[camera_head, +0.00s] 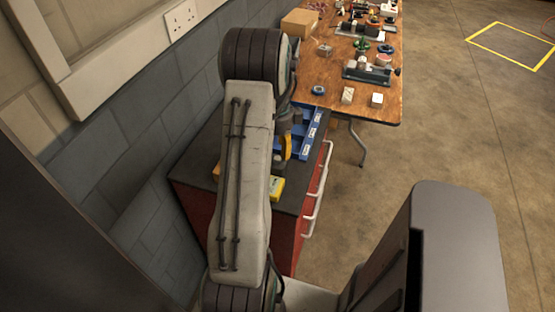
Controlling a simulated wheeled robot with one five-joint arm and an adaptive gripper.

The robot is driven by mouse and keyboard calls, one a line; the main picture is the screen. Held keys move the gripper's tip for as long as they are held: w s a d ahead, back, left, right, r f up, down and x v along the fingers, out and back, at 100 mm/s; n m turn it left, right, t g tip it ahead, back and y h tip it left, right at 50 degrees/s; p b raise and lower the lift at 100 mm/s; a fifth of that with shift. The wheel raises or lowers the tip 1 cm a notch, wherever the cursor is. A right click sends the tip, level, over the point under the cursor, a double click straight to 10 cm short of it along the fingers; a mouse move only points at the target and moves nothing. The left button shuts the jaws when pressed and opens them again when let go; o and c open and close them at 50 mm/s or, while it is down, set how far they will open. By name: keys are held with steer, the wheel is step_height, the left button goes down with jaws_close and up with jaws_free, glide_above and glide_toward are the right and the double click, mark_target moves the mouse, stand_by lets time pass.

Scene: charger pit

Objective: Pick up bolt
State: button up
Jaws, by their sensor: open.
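I cannot make out a bolt in this view. A blue tray with compartments (311,130) lies on the dark top of a red cabinet (200,205), and my arm hides its left part. My arm's large pale link stands across the middle of the picture, and a lower part of the arm shows beside it over the tray. My gripper is hidden behind the arm, so its fingers do not show.
A yellow item (277,187) lies on the cabinet top. A wooden table (377,108) behind carries small blocks, tools and a cardboard box (299,22). A grey block wall (125,130) runs along the left. Concrete floor (440,130) is clear on the right.

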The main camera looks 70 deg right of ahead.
steer(key=shift+f+p, duration=0.3)
steer(key=shift+f, duration=1.9)
steer(key=shift+c, duration=0.2)
jaws_close()
